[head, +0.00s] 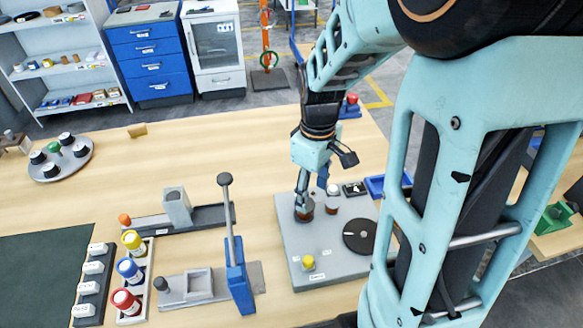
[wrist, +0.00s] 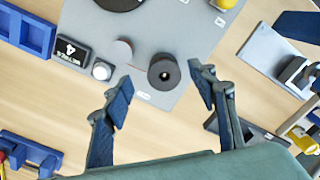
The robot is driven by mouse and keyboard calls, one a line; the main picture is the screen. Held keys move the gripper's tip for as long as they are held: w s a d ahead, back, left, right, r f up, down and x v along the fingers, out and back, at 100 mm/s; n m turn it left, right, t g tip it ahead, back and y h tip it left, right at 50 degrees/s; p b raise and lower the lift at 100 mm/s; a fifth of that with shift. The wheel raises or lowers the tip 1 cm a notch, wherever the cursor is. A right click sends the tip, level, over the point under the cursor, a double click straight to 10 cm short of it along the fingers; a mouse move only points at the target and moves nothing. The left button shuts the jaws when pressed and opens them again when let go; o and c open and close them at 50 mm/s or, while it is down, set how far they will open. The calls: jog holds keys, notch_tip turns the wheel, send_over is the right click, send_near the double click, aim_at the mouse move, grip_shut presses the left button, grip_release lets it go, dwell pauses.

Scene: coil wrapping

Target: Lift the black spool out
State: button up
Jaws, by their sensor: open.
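The black spool (wrist: 163,72) stands on the grey base plate (wrist: 190,40), near its edge, and shows its round top with a centre hole in the wrist view. In the head view the spool (head: 305,215) is partly hidden under my fingers. My gripper (head: 303,202) is above the plate with its fingers pointing down. In the wrist view my gripper (wrist: 163,85) is open, with one finger on each side of the spool and a visible gap to both. Nothing is held.
A reddish-brown cylinder (wrist: 122,50) stands beside the spool. A black disc (head: 360,237) and yellow knob (head: 308,262) are on the plate. A blue lever fixture (head: 238,280) stands left. A round grey tray (head: 62,160) holds several black-and-white spools.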

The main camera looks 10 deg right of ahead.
jog(key=shift+w+a+f+p, duration=0.1)
jog(key=shift+a+f+p, duration=0.1)
jog(key=shift+f, duration=1.55)
jog(key=shift+a+f+p, duration=0.1)
jog(key=shift+f+p, duration=0.05)
jog(key=shift+f, duration=1.55)
jog(key=c, duration=1.2)
